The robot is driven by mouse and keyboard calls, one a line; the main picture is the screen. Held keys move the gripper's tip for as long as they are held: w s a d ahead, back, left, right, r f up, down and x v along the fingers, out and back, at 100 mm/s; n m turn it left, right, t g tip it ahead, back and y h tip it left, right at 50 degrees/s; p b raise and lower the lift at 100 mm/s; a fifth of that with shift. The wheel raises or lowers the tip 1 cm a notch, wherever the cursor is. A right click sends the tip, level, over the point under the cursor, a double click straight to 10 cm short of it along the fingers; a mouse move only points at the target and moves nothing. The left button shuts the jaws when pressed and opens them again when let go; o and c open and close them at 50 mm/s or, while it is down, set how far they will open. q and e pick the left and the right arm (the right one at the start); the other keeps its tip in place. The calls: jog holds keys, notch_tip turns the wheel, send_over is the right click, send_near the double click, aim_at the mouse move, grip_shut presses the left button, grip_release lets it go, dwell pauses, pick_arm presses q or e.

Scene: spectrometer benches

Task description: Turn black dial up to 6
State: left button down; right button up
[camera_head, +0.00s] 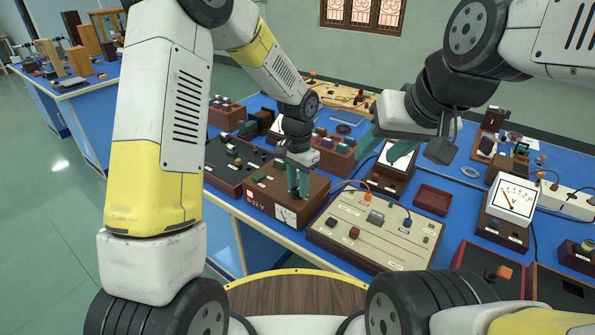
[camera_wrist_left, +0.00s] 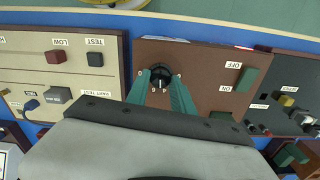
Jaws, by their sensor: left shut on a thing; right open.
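The black dial (camera_wrist_left: 160,73) sits on top of a brown power box with a "0-12 V" label (camera_head: 262,201); the box also shows in the left wrist view (camera_wrist_left: 205,68). My left gripper (camera_head: 298,192), with green fingers, points down onto this box and is shut around the dial. In the left wrist view its fingertips (camera_wrist_left: 161,78) stand on either side of the dial, and a small white mark shows on it. The scale numbers are too small to read. In the head view the fingers mostly hide the dial. My right gripper (camera_head: 384,146) is open and empty above the bench.
A cream panel (camera_head: 345,235) with knobs and cables stands right of the brown box. A dark panel (camera_head: 232,160) with several knobs stands to its left. A white meter (camera_head: 512,198) stands at right.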

aim_at(298, 189)
pick_arm(q)
jog(key=shift+m, duration=2.2)
jog(key=c, duration=1.1)
grip_release()
jog(key=shift+r, duration=3.9)
jog(key=shift+r, duration=0.1)
